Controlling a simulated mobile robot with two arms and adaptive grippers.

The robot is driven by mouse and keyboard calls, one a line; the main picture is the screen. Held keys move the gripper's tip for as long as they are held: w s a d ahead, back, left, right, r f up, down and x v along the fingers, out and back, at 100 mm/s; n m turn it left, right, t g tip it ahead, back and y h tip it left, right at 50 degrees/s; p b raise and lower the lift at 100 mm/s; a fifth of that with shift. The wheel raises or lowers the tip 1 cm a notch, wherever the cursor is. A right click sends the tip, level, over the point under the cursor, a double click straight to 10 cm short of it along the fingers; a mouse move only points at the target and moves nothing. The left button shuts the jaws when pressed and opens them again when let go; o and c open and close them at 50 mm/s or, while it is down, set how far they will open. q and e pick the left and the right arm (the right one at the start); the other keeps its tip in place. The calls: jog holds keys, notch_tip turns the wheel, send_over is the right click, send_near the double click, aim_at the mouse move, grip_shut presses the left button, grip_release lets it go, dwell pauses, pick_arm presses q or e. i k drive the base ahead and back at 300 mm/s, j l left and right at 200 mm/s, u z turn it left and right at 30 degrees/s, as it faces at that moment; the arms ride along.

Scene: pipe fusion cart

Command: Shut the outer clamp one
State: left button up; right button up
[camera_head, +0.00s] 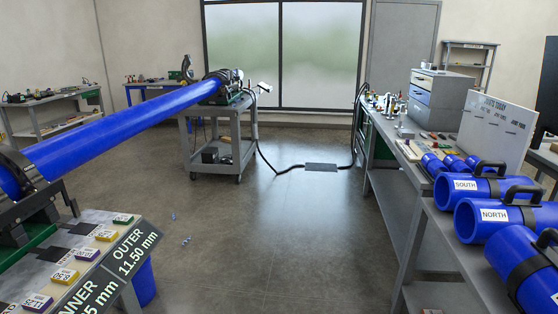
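A long blue pipe (120,128) runs from the left foreground to the pipe fusion machine (228,87) on a grey cart (222,148). Dark clamp parts sit around the pipe's far end there. They are too small to tell which is outer clamp one, or whether it is open or shut. A dark clamp-like support (22,185) on a green base goes around the near end of the pipe at the left edge. Neither of my grippers shows in this view.
A labelled table (100,228) with small coloured blocks stands at the front left. A black cable (268,160) crosses the floor. The middle floor is mostly clear.

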aim_at(185, 65)
jog(key=i, duration=1.2)
jog(key=i+u, duration=0.1)
jog(key=i, duration=1.15)
jog(key=i+l, duration=0.15)
jog(key=i, duration=1.05)
jog(key=i+j, duration=0.1)
jog(key=i, duration=0.8)
jog(key=i+j+u, duration=0.1)
jog(key=i, duration=0.85)
jog(key=i+j+z, duration=0.1)
jog(key=i+z, duration=0.2)
jog(key=i, duration=6.95)
jog(key=i+j+u, duration=0.1)
jog(key=i+u, duration=0.35)
jog(key=i+l+u, duration=0.1)
jog(key=i+u, duration=0.4)
jog(key=i, duration=0.15)
jog(key=i+l+u, duration=0.3)
jog(key=i+u, duration=0.15)
jog(key=i, duration=0.05)
